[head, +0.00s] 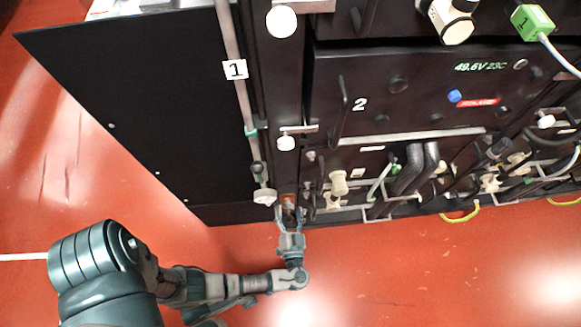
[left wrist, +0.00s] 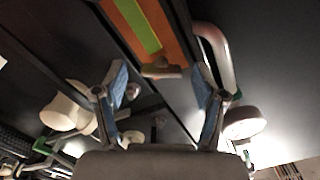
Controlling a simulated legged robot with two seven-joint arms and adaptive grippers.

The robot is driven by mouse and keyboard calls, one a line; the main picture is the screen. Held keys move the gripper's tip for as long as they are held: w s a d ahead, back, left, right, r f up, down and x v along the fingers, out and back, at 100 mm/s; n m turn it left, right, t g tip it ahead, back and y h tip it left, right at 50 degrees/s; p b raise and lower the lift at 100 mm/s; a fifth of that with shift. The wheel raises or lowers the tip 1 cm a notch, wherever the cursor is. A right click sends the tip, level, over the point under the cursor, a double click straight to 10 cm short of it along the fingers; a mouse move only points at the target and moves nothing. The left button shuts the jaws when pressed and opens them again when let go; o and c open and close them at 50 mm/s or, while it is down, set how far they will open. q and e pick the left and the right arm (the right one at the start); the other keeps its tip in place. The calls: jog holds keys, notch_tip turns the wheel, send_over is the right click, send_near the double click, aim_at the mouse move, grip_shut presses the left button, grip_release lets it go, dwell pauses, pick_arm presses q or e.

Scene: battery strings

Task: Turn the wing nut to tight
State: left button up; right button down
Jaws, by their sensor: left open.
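My left gripper (head: 290,214) reaches up to the lower edge of the black cabinet, in front of a copper-coloured strip (head: 288,199). In the left wrist view the gripper (left wrist: 160,80) is open, with its two blue-padded fingers spread apart. Between and just beyond the fingertips is a small tan piece (left wrist: 162,71), which looks like the wing nut. It sits at the end of an orange strip (left wrist: 124,27) with a green band. Neither finger appears to touch it. In the head view the nut is too small to make out. My right gripper is not in view.
A round pale knob (head: 265,196) on a vertical pipe (head: 236,62) is close left of the gripper. A cream valve handle (head: 338,183) and thick black hoses (head: 411,166) are to the right. The red floor (head: 420,275) in front is clear.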

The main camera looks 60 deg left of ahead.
pick_arm(q)
jog(key=c, duration=1.1)
jog(key=shift+c, duration=0.2)
